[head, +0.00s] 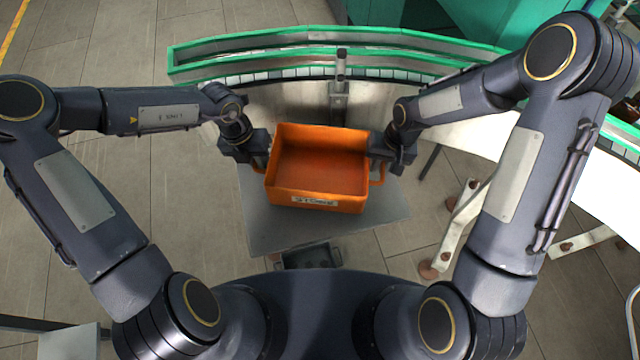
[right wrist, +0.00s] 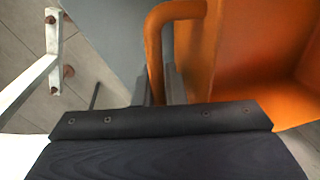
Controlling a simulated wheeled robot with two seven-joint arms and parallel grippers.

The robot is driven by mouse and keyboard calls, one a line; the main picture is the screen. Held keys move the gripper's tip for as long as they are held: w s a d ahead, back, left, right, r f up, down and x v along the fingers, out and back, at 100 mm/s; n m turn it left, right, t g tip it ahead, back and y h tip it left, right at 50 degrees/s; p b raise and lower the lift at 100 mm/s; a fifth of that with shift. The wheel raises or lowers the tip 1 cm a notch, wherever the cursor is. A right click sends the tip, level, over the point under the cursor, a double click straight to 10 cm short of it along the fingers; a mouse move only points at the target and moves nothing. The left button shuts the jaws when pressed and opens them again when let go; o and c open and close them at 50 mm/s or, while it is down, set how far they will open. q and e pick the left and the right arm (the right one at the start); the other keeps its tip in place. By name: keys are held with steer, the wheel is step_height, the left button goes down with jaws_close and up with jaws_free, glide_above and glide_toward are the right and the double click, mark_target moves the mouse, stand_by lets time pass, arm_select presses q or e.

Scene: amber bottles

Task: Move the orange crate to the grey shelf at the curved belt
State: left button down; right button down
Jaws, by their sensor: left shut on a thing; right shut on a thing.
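The orange crate (head: 318,190) is in the middle of the head view, between my two grippers, and looks empty inside. A label is on its near wall. My left gripper (head: 258,164) is shut on the crate's left handle. My right gripper (head: 376,168) is shut on its right handle. The curved belt (head: 290,76) with green rails runs behind the crate.
A post (head: 340,90) stands at the belt's near edge, just behind the crate. A white metal support frame (head: 462,215) with brown feet stands on the floor to the right. Tiled floor lies open to the left.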

arm_select(q)
steer(key=shift+f, duration=0.2)
arm_select(e)
steer(key=shift+f, duration=0.15)
